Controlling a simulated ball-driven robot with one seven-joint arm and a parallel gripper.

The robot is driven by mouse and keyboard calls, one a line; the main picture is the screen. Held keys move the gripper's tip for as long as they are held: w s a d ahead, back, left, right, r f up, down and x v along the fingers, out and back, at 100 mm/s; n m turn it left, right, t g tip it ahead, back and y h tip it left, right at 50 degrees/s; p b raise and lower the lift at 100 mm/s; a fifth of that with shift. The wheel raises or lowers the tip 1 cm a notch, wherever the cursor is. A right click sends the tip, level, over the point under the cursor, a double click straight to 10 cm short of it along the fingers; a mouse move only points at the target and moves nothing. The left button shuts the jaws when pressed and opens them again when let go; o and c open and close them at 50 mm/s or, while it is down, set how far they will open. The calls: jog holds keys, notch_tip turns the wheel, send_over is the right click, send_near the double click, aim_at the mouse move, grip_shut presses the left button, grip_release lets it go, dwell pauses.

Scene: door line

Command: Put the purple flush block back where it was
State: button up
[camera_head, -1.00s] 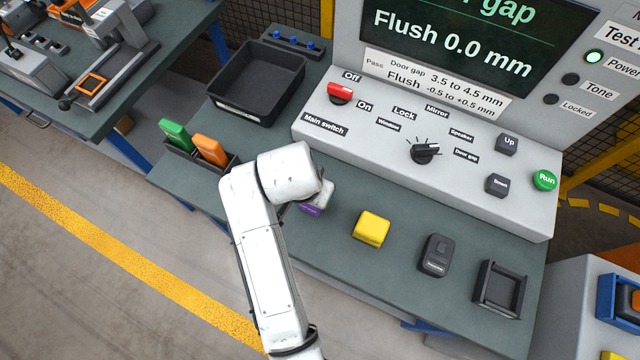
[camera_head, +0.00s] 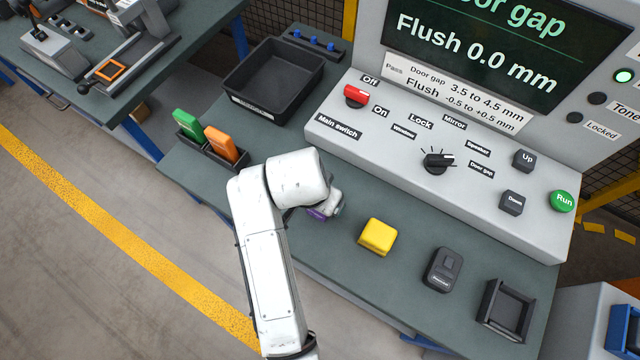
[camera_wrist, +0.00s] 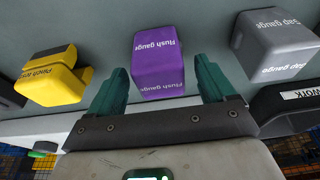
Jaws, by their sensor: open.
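The purple flush block (camera_wrist: 158,62), marked "Flush gauge", shows in the wrist view between the two teal fingers of my gripper (camera_wrist: 161,72). The fingers are open, with a gap visible on each side of the block. In the head view only a bit of the purple block (camera_head: 320,214) shows beneath the end of my white arm; the rest is hidden. It is at the bench top, left of the yellow block (camera_head: 377,237). I cannot tell whether it rests fully on the bench.
In the wrist view a yellow gauge (camera_wrist: 55,80) and a grey gap gauge (camera_wrist: 272,45) flank the purple block. The bench also holds a dark handheld device (camera_head: 443,270), an empty black holder (camera_head: 506,309), a black tray (camera_head: 272,80) and a control console (camera_head: 400,160).

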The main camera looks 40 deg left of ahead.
jog(key=shift+r, duration=0.1)
jog(key=v, duration=1.2)
jog(key=shift+p, duration=0.3)
